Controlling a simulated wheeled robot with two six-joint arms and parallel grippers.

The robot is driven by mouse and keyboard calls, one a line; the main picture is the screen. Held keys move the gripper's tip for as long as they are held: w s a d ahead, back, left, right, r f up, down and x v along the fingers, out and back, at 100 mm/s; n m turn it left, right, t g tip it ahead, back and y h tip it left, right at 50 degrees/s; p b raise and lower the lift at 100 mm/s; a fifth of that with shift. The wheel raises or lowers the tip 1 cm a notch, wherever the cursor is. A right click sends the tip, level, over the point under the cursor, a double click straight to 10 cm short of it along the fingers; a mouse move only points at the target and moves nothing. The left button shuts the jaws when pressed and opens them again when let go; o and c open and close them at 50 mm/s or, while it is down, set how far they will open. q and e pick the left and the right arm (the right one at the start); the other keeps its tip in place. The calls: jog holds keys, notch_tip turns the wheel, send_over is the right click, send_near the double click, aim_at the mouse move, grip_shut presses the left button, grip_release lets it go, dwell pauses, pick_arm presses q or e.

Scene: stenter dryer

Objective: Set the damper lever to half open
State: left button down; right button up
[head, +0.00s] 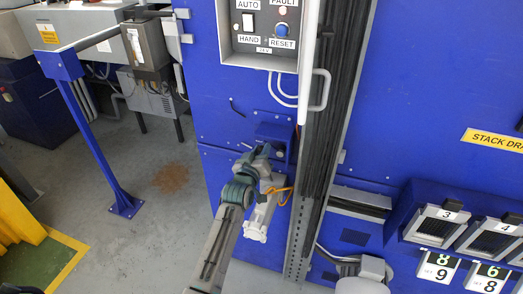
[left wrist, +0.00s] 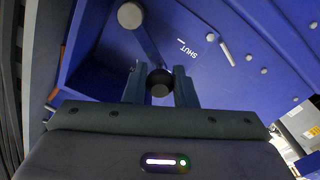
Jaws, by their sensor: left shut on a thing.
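The damper lever (left wrist: 148,42) is a dark bar running from a round grey pivot (left wrist: 130,15) to a black ball knob (left wrist: 159,80) in the left wrist view. My left gripper (left wrist: 160,88) is shut on the knob, one finger on each side. The word SHUT (left wrist: 187,47) is printed on the blue panel to the right of the lever. In the head view my left gripper (head: 266,153) is at a small blue housing (head: 274,132) low on the blue cabinet; the lever is hidden there. My right gripper is not in view.
A control box (head: 265,30) with AUTO/HAND and RESET hangs above, with a grey handle (head: 320,90) beside it. A grey vertical rail (head: 298,235) stands right of my arm. Numbered units (head: 435,228) are at the right.

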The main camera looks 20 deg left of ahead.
pick_arm(q)
jog(key=c, duration=1.2)
grip_release()
jog(key=shift+s, duration=0.1)
jog(key=shift+s+f, duration=0.15)
jog(key=shift+s, duration=0.1)
jog(key=s+b, duration=0.3)
jog(key=s, duration=0.7)
jog(key=shift+a, duration=0.2)
